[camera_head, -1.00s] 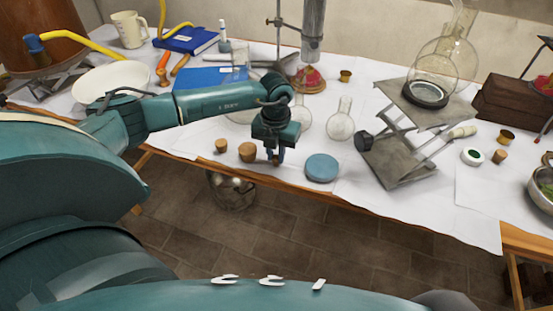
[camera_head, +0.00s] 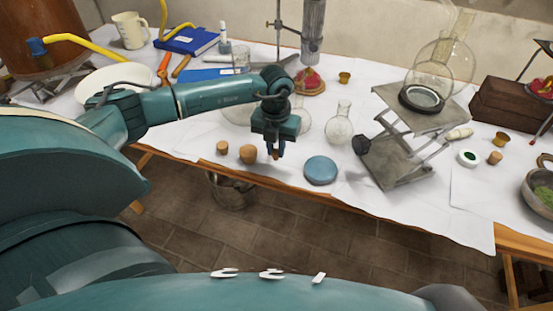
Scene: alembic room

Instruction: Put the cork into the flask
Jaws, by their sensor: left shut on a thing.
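My left gripper (camera_head: 276,155) points down above the front part of the table. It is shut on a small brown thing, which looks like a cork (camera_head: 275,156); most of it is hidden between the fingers. A small clear round flask (camera_head: 339,129) with a narrow neck stands upright on the white cloth, to the right of my gripper and apart from it. Another clear flask (camera_head: 304,122) is partly hidden behind my gripper. My right gripper is not in view.
Two corks (camera_head: 223,148) (camera_head: 248,154) stand left of my gripper. A blue disc (camera_head: 320,170) lies near the front edge. A metal lab jack (camera_head: 405,150) bears a big glass flask (camera_head: 444,66). A stand with a metal column (camera_head: 313,30) is behind.

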